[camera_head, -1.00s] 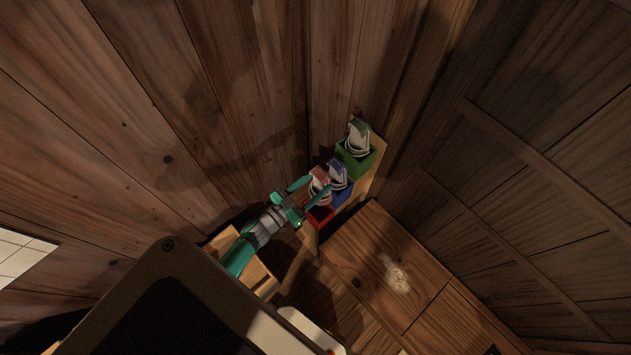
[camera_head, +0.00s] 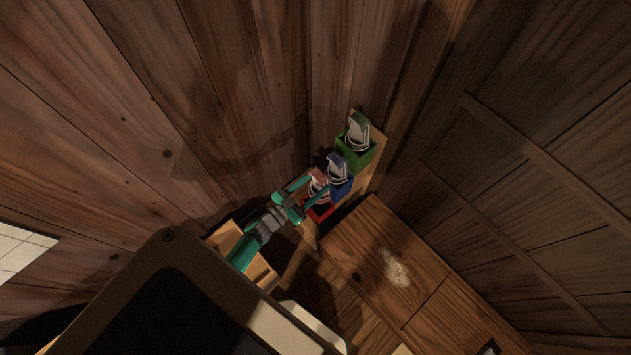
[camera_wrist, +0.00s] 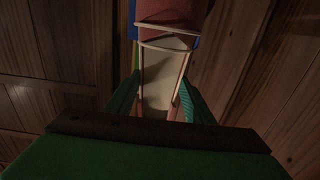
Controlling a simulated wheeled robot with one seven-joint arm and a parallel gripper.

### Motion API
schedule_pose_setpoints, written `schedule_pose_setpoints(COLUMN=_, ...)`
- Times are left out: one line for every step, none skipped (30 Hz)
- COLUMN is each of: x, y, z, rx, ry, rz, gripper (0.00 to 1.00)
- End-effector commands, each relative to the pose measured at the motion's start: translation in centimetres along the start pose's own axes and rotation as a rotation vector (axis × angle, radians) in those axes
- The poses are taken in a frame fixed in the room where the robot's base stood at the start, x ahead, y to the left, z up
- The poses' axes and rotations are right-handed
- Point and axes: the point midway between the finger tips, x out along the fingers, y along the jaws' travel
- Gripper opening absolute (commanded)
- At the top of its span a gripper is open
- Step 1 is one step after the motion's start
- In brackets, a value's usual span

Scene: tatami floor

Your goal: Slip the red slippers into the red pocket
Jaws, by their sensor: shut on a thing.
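The red slippers (camera_head: 318,181) are between the fingers of my gripper (camera_head: 307,192), just above the red pocket (camera_head: 319,211). In the wrist view the slippers (camera_wrist: 163,70) show a red upper and pale soles, with the green fingers of my gripper (camera_wrist: 158,100) on both sides of them. My gripper is shut on the slippers. The red pocket is the lowest in a row on a wooden board. Whether the slippers' lower ends are inside the pocket cannot be told, since the fingers partly cover that place.
A blue pocket (camera_head: 342,188) with blue slippers (camera_head: 337,166) is right beside the red one. A green pocket (camera_head: 357,154) with green slippers (camera_head: 358,131) is farther up. A wooden cabinet top (camera_head: 370,255) lies to the right. Plank walls are close behind.

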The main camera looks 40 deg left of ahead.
Motion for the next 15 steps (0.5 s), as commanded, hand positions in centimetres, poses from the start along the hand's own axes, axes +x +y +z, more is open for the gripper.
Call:
schedule_pose_setpoints(x=0.2, y=0.1, z=0.3, rx=0.0, ry=0.0, rz=0.002, gripper=0.18)
schedule_pose_setpoints(x=0.2, y=0.1, z=0.5, rx=-0.001, ry=0.0, rz=0.004, gripper=0.18)
schedule_pose_setpoints(x=0.3, y=0.2, z=0.6, rx=-0.001, ry=0.0, rz=0.005, gripper=0.18)
schedule_pose_setpoints(x=0.3, y=0.3, z=0.8, rx=-0.001, ry=0.001, rz=0.006, gripper=0.18)
schedule_pose_setpoints(x=0.4, y=0.3, z=0.9, rx=-0.001, ry=0.001, rz=0.007, gripper=0.18)
schedule_pose_setpoints(x=0.4, y=0.3, z=1.1, rx=-0.001, ry=0.001, rz=0.007, gripper=0.18)
schedule_pose_setpoints(x=0.4, y=0.3, z=1.3, rx=-0.001, ry=0.001, rz=0.008, gripper=0.18)
schedule_pose_setpoints(x=0.4, y=0.3, z=1.4, rx=-0.001, ry=0.001, rz=0.008, gripper=0.18)
schedule_pose_setpoints(x=0.3, y=0.3, z=1.7, rx=-0.001, ry=0.0, rz=0.007, gripper=0.18)
schedule_pose_setpoints(x=0.3, y=0.3, z=1.8, rx=-0.001, ry=-0.001, rz=0.006, gripper=0.18)
schedule_pose_setpoints(x=0.3, y=0.2, z=2.0, rx=-0.001, ry=0.0, rz=0.006, gripper=0.18)
schedule_pose_setpoints(x=0.2, y=0.2, z=2.1, rx=-0.001, ry=0.0, rz=0.005, gripper=0.18)
schedule_pose_setpoints(x=0.2, y=0.2, z=2.3, rx=-0.002, ry=0.0, rz=0.004, gripper=0.18)
schedule_pose_setpoints(x=0.2, y=0.2, z=2.5, rx=-0.002, ry=0.0, rz=0.003, gripper=0.18)
schedule_pose_setpoints(x=0.2, y=0.1, z=2.7, rx=-0.002, ry=0.0, rz=0.002, gripper=0.18)
